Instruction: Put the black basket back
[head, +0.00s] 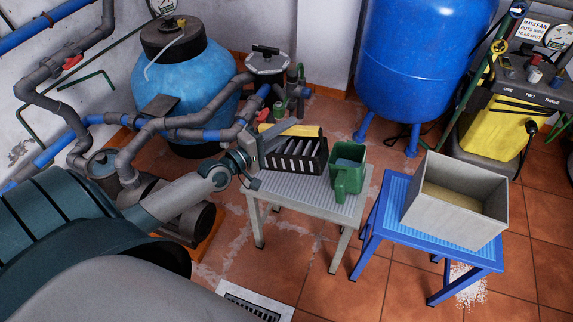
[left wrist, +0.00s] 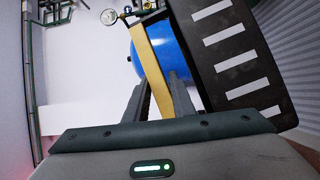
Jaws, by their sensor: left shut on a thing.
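The black basket (head: 296,156), with pale slots in its side, is at the left of the small grey table (head: 345,207) in the head view. A yellow bar (head: 290,130) runs along its far side. My left gripper (head: 248,165) is at the basket's left end, shut on it. In the left wrist view the slotted basket side (left wrist: 232,50) is right of the fingers (left wrist: 160,98), and the yellow bar (left wrist: 150,58) runs down between them. The exact grip point is partly hidden. I cannot tell whether the basket touches the tabletop. My right gripper is not in view.
A green jug (head: 348,172) stands close to the basket's right. A blue table (head: 393,190) further right holds a grey open box (head: 457,210). Pipes (head: 190,130) and a blue tank (head: 185,85) are at the left, a larger blue tank (head: 425,55) behind.

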